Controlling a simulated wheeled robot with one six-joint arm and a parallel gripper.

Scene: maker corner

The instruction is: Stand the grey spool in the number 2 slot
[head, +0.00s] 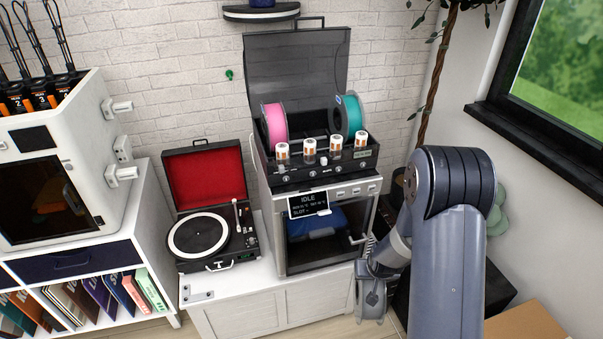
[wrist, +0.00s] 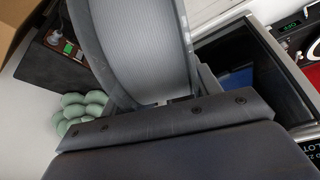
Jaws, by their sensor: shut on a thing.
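The grey spool (head: 371,301) hangs low in front of the cabinet's right end, held in my gripper (head: 374,268). In the wrist view the grey spool (wrist: 155,50) fills the upper middle, with my gripper (wrist: 168,105) shut on its near rim. The slots are in the open top of the printer-like machine (head: 318,185). A pink spool (head: 273,124) stands at the left of that top and a teal spool (head: 350,122) toward the right. The space between them looks empty. The slot numbers are too small to read.
The smoky lid (head: 296,70) is raised behind the spools. Several white-capped jars (head: 309,146) line the machine's front top edge. A turntable (head: 205,235) stands left of the machine. A black box (wrist: 65,62) and a green plant (wrist: 80,112) are near the spool.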

